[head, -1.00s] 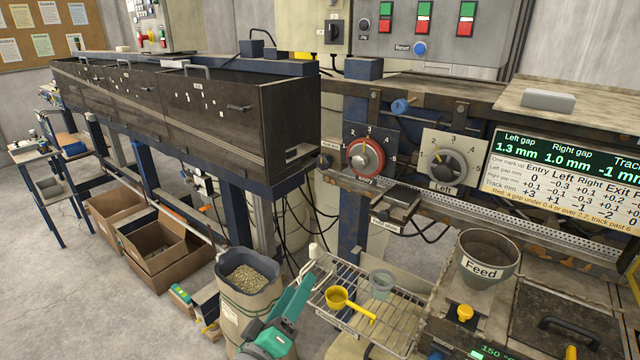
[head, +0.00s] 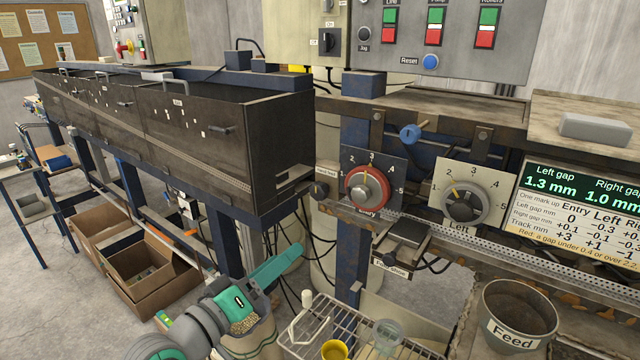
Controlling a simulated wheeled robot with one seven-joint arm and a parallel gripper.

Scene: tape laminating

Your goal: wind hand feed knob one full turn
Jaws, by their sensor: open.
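The hand feed knob (head: 318,189) is a small dark round knob at the left end of the machine's front. It sits just below a small label and left of the red-ringed Entry dial (head: 367,188). My gripper (head: 288,257) is a teal part at the end of my grey arm, low in the middle of the view. It is open and seen from the side, so the gap between its fingers is hard to make out. It is below and left of the knob, clear of it, with nothing seen in it.
The dark oven-like housing (head: 200,125) ends just left of the knob. The Left dial (head: 465,200) is to the right. A dark block (head: 408,234) juts out below the dials. A wire rack (head: 330,325) and the Feed pot (head: 515,315) stand lower right.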

